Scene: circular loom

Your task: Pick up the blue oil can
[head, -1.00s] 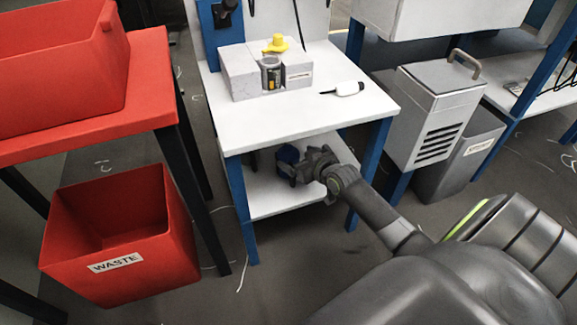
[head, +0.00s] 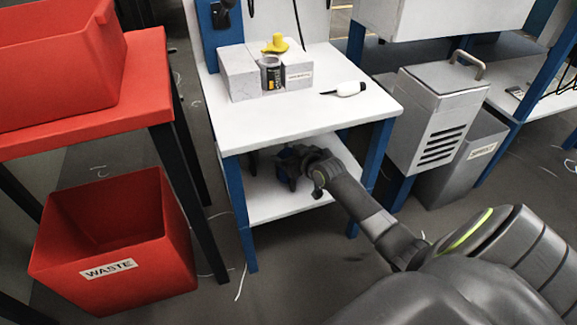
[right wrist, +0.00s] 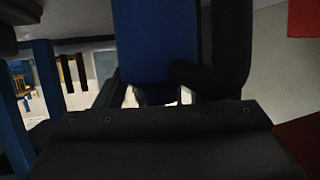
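The blue oil can (head: 287,154) is on the lower shelf of the white table, mostly hidden behind my right gripper in the head view. A large blue body, which looks like the can (right wrist: 155,40), fills the upper middle of the right wrist view. My right gripper (head: 288,172) reaches under the tabletop and is right at the can. In the right wrist view a dark finger lies along the can's right side; the other side is too dark to read. Whether the fingers press on it cannot be told. My left gripper is not in view.
The white table (head: 240,130) with blue legs stands over the lower shelf (head: 270,208). A red waste bin (head: 110,250) stands left and a grey bin (head: 465,160) right.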

